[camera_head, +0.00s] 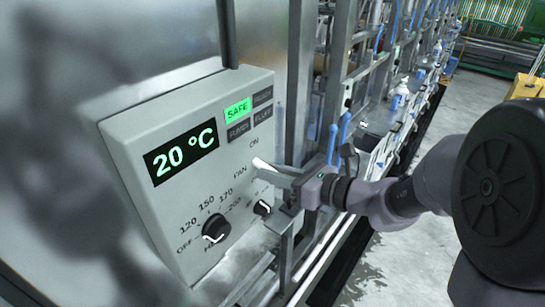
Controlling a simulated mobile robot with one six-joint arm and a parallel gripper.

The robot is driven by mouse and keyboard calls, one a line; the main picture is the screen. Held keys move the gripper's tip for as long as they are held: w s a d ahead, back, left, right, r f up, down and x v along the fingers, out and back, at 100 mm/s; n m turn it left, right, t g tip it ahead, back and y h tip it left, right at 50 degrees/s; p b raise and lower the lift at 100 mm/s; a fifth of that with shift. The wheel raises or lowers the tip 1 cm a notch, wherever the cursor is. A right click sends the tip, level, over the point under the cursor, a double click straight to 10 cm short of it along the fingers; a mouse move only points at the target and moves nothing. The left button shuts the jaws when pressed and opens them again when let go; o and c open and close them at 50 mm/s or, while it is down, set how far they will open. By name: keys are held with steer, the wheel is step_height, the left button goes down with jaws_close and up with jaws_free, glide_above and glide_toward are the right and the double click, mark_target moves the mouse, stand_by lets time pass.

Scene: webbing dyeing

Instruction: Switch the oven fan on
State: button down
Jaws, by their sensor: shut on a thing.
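The grey oven control panel (140,125) is on the metal wall at the left. The words FAN and ON are printed on its right part, with ON above FAN. My gripper (268,167) reaches in from the right and is shut on the fan switch beside these words. The fingers hide most of the switch, so its exact position cannot be told. The display (181,153) reads 20 °C in green. The SAFE light (238,111) is lit green, and the other indicator fields around it are dark.
A large black knob (216,229) with a temperature scale and OFF mark sits low on the panel. A smaller knob (262,208) is just below my gripper. Metal uprights (297,90) stand close to the panel's right. Open floor (475,100) lies at the right.

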mark_target(264, 164)
step_height(264, 164, up, 3)
steer(key=g+h+p, duration=0.2)
steer(key=p, duration=0.6)
steer(key=shift+f, duration=0.1)
steer(key=h+p, duration=0.1)
steer(key=p, duration=0.1)
steer(key=g+h+p, duration=0.1)
steer(key=p, duration=0.2)
steer(key=shift+w+a+r, duration=0.1)
steer(key=shift+r, duration=0.1)
steer(key=shift+h+p, duration=0.3)
steer(key=shift+p, duration=0.5)
steer(key=shift+f+g+p, duration=0.1)
steer(key=shift+g+p, duration=0.2)
steer(key=shift+p, duration=0.1)
steer(key=c, duration=1.3)
jaws_free()
steer(key=v, duration=1.7)
steer(key=shift+a+r, duration=0.1)
steer(key=shift+r, duration=0.15)
